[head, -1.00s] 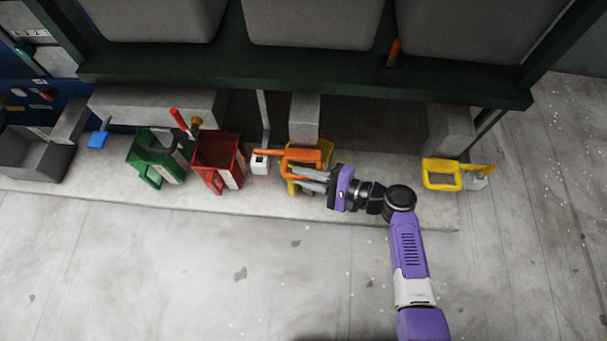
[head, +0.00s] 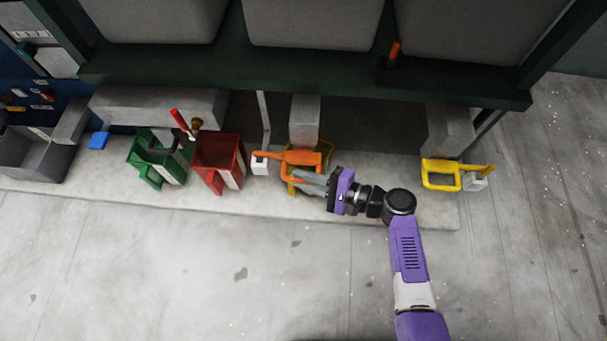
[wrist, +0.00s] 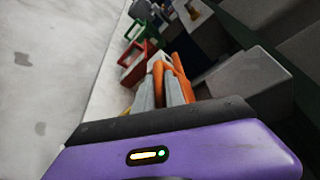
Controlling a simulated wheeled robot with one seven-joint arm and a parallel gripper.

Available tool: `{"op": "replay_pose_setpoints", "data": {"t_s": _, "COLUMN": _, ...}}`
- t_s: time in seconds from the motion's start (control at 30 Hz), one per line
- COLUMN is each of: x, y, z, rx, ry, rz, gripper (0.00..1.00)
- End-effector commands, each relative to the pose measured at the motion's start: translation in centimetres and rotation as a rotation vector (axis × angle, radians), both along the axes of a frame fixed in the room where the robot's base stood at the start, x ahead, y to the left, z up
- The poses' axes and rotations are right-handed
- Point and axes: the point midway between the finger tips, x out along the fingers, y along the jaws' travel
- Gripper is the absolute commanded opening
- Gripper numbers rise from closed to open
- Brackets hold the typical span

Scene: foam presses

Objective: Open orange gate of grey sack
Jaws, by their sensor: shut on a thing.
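The orange gate (head: 302,157) is a handle-like frame low under the dark green beam, in front of a grey block. My gripper (head: 303,182) reaches it from the right, with its grey fingers shut on its lower part. In the wrist view the fingers (wrist: 152,93) lie against the orange gate (wrist: 178,86). The fingers hide part of the gate, and the exact grip is hard to see. Large grey sacks (head: 313,22) hang above the beam; which one the gate belongs to is not clear.
Yellow parts show behind my fingers. A second yellow handle (head: 441,174) stands at the right. A red bin (head: 219,160) and a green bin (head: 153,157) stand left of the gate. The dark green beam (head: 300,78) overhangs. The floor in front is clear.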

Motion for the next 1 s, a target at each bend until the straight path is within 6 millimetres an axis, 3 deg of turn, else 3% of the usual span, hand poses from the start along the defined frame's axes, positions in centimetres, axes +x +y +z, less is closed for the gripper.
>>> {"op": "replay_pose_setpoints", "data": {"t_s": 0.2, "x": -3.2, "y": 0.0, "z": 0.1, "rx": 0.000, "ry": 0.008, "rz": -0.003, "gripper": 0.00}}
{"op": "replay_pose_setpoints", "data": {"t_s": 0.47, "x": -3.3, "y": 0.0, "z": -0.2, "rx": -0.001, "ry": 0.005, "rz": -0.004, "gripper": 0.00}}
{"op": "replay_pose_setpoints", "data": {"t_s": 0.5, "x": -3.3, "y": 0.0, "z": -0.2, "rx": 0.000, "ry": 0.005, "rz": -0.004, "gripper": 0.17}}
{"op": "replay_pose_setpoints", "data": {"t_s": 0.6, "x": -3.3, "y": 0.0, "z": -0.1, "rx": -0.001, "ry": 0.004, "rz": -0.003, "gripper": 0.36}}
{"op": "replay_pose_setpoints", "data": {"t_s": 1.0, "x": -3.4, "y": -0.5, "z": 0.2, "rx": -0.001, "ry": 0.003, "rz": -0.003, "gripper": 0.36}}
